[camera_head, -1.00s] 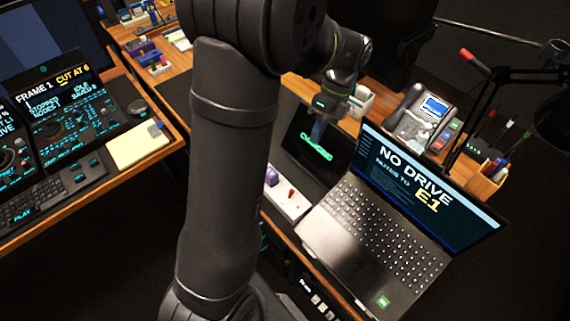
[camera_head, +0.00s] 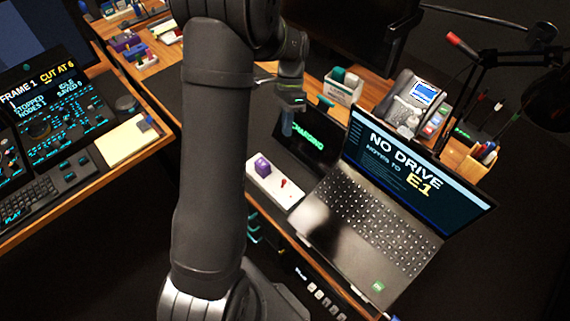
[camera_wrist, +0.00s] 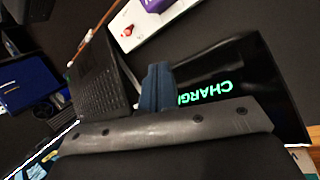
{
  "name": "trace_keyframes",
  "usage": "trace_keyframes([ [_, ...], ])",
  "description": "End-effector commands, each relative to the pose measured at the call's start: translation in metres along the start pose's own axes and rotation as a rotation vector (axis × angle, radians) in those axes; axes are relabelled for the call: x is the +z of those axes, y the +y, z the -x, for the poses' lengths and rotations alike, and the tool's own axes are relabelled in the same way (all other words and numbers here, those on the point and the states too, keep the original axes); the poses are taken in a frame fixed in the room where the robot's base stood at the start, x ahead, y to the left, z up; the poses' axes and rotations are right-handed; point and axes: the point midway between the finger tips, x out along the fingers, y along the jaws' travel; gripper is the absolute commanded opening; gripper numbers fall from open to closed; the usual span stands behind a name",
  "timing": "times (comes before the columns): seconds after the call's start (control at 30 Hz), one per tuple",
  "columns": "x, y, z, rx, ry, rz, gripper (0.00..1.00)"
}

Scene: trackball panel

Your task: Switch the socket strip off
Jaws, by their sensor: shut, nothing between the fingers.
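The socket strip (camera_head: 272,190) is a white bar at the desk's front edge, left of the laptop. A purple plug (camera_head: 262,167) sits at its far left end, and a small red switch (camera_head: 284,182) stands up nearer its right end. In the wrist view the strip (camera_wrist: 118,22) is cut off at the top, with the red switch (camera_wrist: 127,31) in sight. My gripper (camera_head: 287,130) is shut and empty, its blue fingers pointing down above the dark charging pad, behind the strip. In the wrist view the fingers (camera_wrist: 157,85) are together and apart from the strip.
The open laptop (camera_head: 365,225) stands right of the strip. The charging pad (camera_head: 305,142) with green text lies behind it. A white box (camera_head: 343,88), a phone (camera_head: 410,105) and a pen holder (camera_head: 472,160) stand farther back. Dark desk mat left of the strip is clear.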

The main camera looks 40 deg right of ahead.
Motion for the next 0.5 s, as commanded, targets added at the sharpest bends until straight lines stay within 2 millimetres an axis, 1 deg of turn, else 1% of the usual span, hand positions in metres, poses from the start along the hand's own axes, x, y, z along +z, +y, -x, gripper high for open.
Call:
trace_keyframes([
  [0.13, 0.000, 0.000, -0.009, 0.001, -0.001, -0.001, 0.00],
  [0.23, 0.000, 0.001, -0.023, 0.002, -0.002, -0.001, 0.00],
  [0.5, 0.001, 0.001, -0.081, 0.004, -0.003, -0.001, 0.00],
])
